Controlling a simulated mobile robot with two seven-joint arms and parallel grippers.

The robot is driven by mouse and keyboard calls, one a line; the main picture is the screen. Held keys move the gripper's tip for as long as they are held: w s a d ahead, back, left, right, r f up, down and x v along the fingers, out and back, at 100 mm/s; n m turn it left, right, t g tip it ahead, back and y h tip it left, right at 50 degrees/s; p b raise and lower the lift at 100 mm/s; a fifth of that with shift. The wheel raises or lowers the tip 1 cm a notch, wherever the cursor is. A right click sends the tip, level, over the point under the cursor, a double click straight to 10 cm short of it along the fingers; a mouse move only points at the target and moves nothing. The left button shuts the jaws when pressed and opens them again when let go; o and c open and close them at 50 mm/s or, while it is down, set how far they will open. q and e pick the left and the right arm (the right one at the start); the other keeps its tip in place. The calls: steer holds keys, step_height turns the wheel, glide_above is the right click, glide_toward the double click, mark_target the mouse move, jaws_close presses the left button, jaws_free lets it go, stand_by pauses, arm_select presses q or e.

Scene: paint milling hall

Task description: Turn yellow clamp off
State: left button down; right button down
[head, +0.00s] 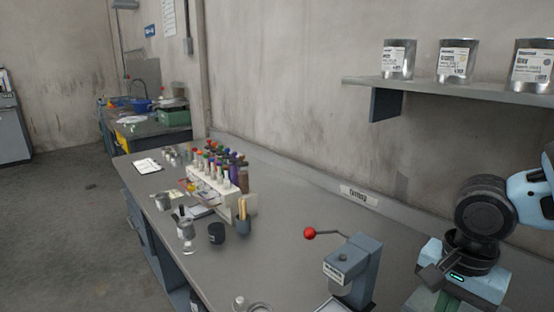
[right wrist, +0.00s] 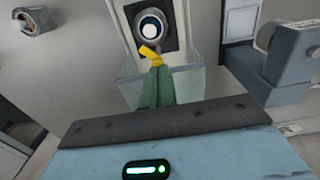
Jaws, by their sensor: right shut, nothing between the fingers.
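The yellow clamp (right wrist: 151,55) is a small yellow lever in the right wrist view. It sits just below a round dark ring with a pale centre (right wrist: 150,27), mounted on a dark plate on a light housing. My right gripper (right wrist: 157,70) has its green fingers shut together, with nothing between them. The fingertips are right at the lower end of the yellow lever; I cannot tell whether they touch it. In the head view my right gripper (head: 445,301) shows partly at the lower right, and the yellow clamp cannot be seen. My left gripper is not in view.
A grey bench device with a red-knobbed lever (head: 310,233) stands left of my right arm. A rack of coloured bottles (head: 212,186), a dark jar (head: 217,233) and cups stand farther left. Cans (head: 455,62) stand on a wall shelf (head: 460,92). The bench middle is mostly clear.

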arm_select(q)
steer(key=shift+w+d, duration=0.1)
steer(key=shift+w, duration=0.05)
arm_select(e)
steer(key=shift+a+r, duration=0.1)
steer(key=shift+r, duration=0.05)
